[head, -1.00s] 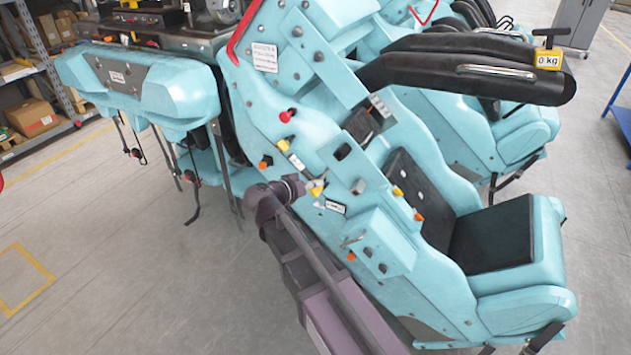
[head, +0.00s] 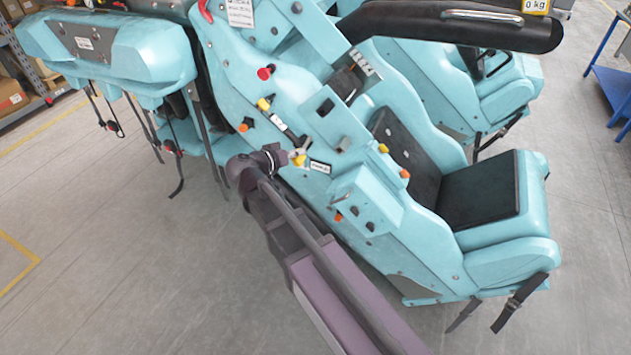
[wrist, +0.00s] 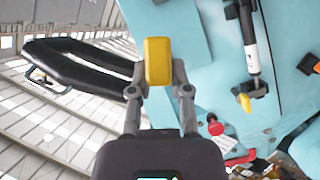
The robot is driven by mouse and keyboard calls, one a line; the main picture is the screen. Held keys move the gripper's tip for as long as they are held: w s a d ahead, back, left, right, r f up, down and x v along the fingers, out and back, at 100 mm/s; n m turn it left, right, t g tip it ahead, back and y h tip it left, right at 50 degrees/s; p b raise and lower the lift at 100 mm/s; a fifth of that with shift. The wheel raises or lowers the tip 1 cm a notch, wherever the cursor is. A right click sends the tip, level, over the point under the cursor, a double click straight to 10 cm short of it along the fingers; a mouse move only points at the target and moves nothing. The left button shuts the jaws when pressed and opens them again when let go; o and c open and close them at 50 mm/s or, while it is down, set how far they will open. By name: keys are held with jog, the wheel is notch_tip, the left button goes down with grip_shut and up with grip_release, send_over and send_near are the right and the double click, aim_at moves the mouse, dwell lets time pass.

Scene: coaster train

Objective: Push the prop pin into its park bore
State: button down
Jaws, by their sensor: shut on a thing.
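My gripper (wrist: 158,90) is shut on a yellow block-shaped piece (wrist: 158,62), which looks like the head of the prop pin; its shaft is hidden. In the head view my gripper (head: 290,158) is at the turquoise side panel of the ride seat (head: 262,118), beside a small white label (head: 320,167). A bit of yellow (head: 300,161) shows at its fingertips. Whether the pin touches the panel cannot be told. I cannot make out the park bore.
A red knob (head: 264,73) and an orange button (head: 243,127) stick out of the panel near my arm. A white-and-black cylinder with a yellow end (wrist: 251,55) is at right in the wrist view. A black padded bar (head: 450,25) is above the seat. The floor at left is clear.

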jog(key=shift+f+b, duration=0.8)
jog(key=shift+f, duration=0.45)
